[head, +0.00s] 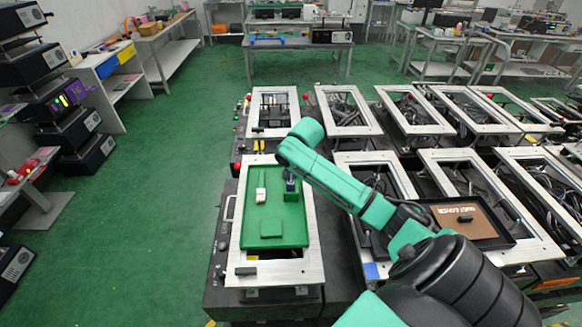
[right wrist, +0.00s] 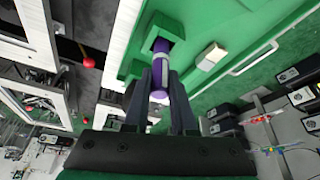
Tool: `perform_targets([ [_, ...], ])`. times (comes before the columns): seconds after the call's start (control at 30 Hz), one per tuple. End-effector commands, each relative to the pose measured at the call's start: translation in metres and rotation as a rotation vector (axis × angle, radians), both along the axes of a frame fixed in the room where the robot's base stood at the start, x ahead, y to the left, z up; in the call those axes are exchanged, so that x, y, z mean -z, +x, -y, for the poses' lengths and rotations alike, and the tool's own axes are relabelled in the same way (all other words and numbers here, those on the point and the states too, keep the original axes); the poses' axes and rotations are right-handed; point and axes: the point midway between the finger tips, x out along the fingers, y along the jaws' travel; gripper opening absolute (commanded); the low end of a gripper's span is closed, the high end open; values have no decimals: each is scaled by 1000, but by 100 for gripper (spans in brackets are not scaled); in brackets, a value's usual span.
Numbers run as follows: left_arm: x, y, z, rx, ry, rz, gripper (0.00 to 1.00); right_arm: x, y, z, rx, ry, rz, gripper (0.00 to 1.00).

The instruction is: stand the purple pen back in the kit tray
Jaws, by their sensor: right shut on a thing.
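The purple pen (right wrist: 161,46) has a grey band and sits between the fingers of my right gripper (right wrist: 161,76). The gripper is shut on it. The pen's far end lines up with a square opening in a green block (right wrist: 158,28) of the kit tray; I cannot tell how deep it goes. In the head view the green kit tray (head: 282,226) lies in a pale metal frame. My right gripper (head: 291,182) is over its upper right part, and the pen is mostly hidden there. My left gripper is not in view.
A white block (head: 261,187) stands on the tray left of my gripper and shows in the right wrist view (right wrist: 211,56). A raised green pad (head: 271,229) is nearer the front. Metal-framed fixtures (head: 346,110) stand behind and to the right. Green floor is open at left.

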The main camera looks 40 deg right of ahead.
Motion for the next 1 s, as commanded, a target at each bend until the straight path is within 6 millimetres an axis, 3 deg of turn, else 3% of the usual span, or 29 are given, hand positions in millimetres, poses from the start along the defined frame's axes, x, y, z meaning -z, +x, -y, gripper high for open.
perform_targets([
  [0.23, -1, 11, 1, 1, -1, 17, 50, 1, 0, 0, 0, 0, 0, 0],
  [0.27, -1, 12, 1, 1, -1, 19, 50, 1, 0, 0, 0, 0, 0, 28],
  [0.3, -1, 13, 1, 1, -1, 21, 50, 1, 0, 0, 0, 0, 0, 43],
  [0.33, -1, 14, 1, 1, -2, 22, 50, 1, 0, 0, 0, 0, 0, 55],
  [0.37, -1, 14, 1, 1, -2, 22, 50, 1, 0, 0, 0, 0, 0, 59],
  [0.77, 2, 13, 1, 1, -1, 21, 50, -6, -2, -1, 0, 0, 3, 59],
  [1.0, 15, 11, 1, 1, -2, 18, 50, -56, -23, -6, -1, -3, 6, 59],
])
